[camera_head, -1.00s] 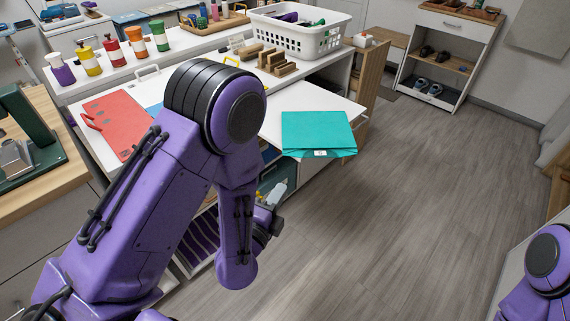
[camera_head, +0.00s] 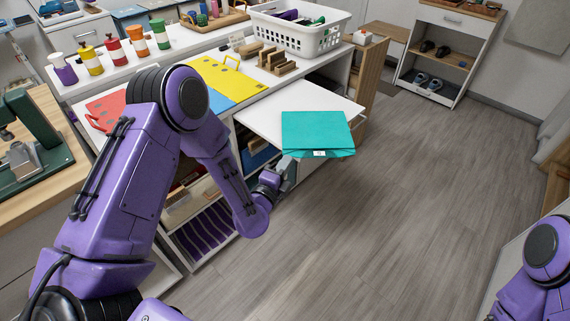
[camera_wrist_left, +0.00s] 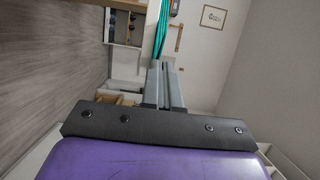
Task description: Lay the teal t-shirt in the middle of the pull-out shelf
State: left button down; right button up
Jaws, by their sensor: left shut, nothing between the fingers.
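The teal t-shirt (camera_head: 317,132) is a flat folded bundle with a small white tag on its near edge. It lies on the white pull-out shelf (camera_head: 262,118), at the shelf's near right part, and its near edge seems to reach past the shelf edge. My left gripper (camera_head: 281,168) is just below and left of the shirt's near edge, shut and empty. In the left wrist view its fingers (camera_wrist_left: 163,70) are together, with the teal shirt (camera_wrist_left: 166,30) seen edge-on beyond them. My right gripper is out of view; only part of that arm shows at lower right.
Red, blue and yellow folders (camera_head: 225,78) lie on the worktop, beside wooden blocks (camera_head: 277,62) and a white basket (camera_head: 297,32). Below the shelf are cubbies with purple slots (camera_head: 205,232). The left and back of the shelf are bare. Open floor lies right.

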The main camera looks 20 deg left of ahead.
pick_arm(q)
jog(key=shift+w+a, duration=1.15)
jog(key=shift+w, duration=0.05)
